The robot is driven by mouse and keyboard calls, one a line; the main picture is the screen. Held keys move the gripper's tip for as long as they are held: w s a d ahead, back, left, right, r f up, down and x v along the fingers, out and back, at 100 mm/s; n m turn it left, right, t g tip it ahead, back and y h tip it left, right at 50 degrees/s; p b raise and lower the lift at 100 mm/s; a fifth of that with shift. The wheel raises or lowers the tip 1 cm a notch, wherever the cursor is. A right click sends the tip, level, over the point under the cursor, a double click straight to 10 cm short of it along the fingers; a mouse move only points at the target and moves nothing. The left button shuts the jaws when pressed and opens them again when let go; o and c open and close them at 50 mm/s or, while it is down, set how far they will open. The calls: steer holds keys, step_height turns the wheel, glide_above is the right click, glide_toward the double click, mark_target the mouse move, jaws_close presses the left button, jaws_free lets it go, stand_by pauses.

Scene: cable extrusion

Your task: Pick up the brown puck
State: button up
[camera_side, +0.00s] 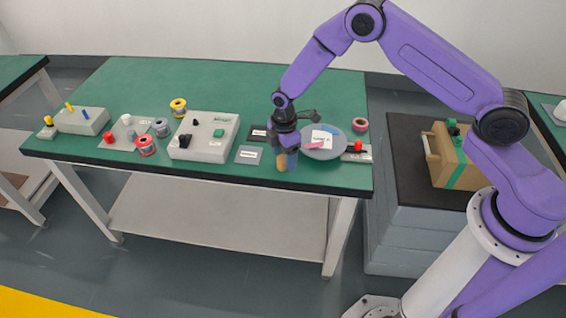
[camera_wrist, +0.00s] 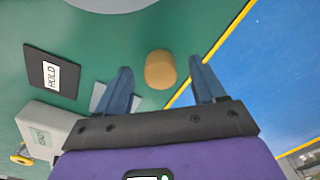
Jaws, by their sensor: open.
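The brown puck (camera_wrist: 160,69) stands on the green table top near its edge. In the wrist view it appears between my two fingertips, with a gap on both sides. In the side view the brown puck (camera_side: 281,164) shows by the table's front edge, just left of my fingers. My gripper (camera_wrist: 161,64) is open and empty, pointing down over the table. In the side view my gripper (camera_side: 289,162) is low over the front edge, and its fingers hide part of the area behind.
A black HOLD card (camera_wrist: 52,73) and a grey card (camera_side: 248,155) lie left of my gripper. A grey disc (camera_side: 325,143) with pink and blue pieces lies to the right. A grey control box (camera_side: 204,136) stands further left. The yellow-lined edge (camera_wrist: 230,30) runs close to the puck.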

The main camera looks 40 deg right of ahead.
steer(key=shift+f, duration=1.05)
steer(key=c, duration=1.1)
steer(key=shift+r, duration=0.1)
steer(key=shift+c, duration=0.2)
steer(key=shift+r, duration=0.45)
step_height(320, 180, up, 2)
steer(key=shift+r, duration=0.2)
steer(key=s+d+r, duration=0.3)
steer(key=s+r, duration=0.6)
steer(key=s, duration=0.4)
steer(key=shift+s+d+r, duration=0.25)
steer(key=shift+s+d, duration=0.05)
steer(key=shift+d, duration=0.05)
